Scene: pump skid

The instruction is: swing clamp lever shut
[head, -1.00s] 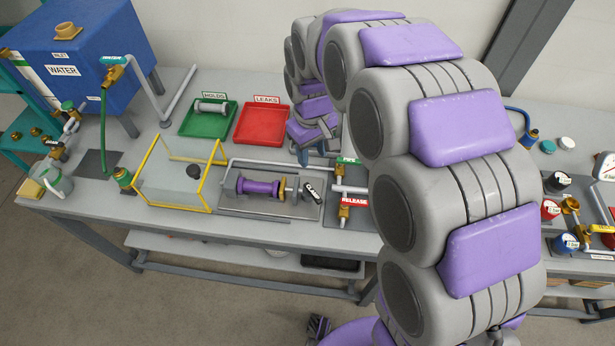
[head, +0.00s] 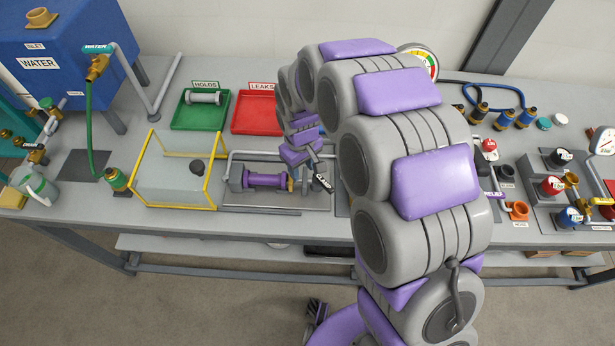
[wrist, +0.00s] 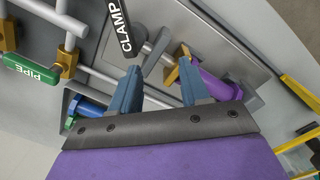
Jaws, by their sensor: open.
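The clamp lever has a black handle marked CLAMP (head: 322,183), at the right end of the fixture that holds a purple cylinder (head: 265,181). In the wrist view the CLAMP handle (wrist: 121,28) slants at the top, its grey rod running toward the fixture. The purple cylinder (wrist: 215,85) and a brass piece (wrist: 180,68) lie beyond my right finger. My gripper (wrist: 160,84) is open and empty, its blue fingers apart. The rod's lower end shows between and beyond the fingers; contact cannot be told. In the head view my arm partly hides the gripper.
A clear box with yellow edges (head: 215,180) stands left of the fixture. Behind are a green tray (head: 185,118) and a red tray (head: 245,128). Valves stand at the table's right.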

